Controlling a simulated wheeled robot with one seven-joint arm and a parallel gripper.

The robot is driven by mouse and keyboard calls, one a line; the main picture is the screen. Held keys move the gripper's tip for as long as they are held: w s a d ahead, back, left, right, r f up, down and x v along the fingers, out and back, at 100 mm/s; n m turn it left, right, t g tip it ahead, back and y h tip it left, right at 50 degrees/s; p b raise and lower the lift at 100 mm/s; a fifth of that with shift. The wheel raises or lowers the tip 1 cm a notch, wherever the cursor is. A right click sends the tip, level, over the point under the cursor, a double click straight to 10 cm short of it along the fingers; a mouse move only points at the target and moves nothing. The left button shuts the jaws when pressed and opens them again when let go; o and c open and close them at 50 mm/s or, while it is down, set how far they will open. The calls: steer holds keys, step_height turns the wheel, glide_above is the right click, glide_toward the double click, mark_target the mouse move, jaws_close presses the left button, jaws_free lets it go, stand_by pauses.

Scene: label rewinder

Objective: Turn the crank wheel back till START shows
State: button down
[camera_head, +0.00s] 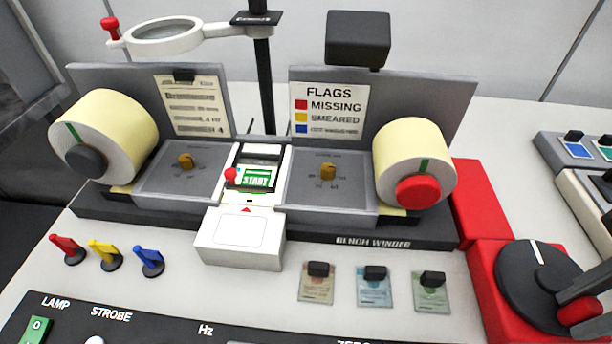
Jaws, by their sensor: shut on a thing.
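The crank wheel (535,283) is a black disc with a white line on it, on a red housing (487,262) at the lower right. My gripper (578,308) comes in from the right edge and is shut on the wheel's red crank knob (563,317), at the wheel's right side. The white line points up and slightly left. A green-marked label reading START (256,180) shows in the window at the middle of the bench winder. A red arrow mark (246,209) is just below the window. My gripper partly hides the wheel's right side.
Cream label rolls stand at the left (118,130) and right (412,150) of the winder. A magnifier ring (165,35) hangs above. A black control panel (170,325) lines the front edge.

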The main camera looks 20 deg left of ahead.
stand_by(0.8)
steer(key=c, duration=1.2)
jaws_free()
steer(key=shift+c, duration=0.2)
steer(key=shift+r+p, duration=2.6)
steer(key=shift+r, duration=2)
steer(key=shift+s+f, duration=0.1)
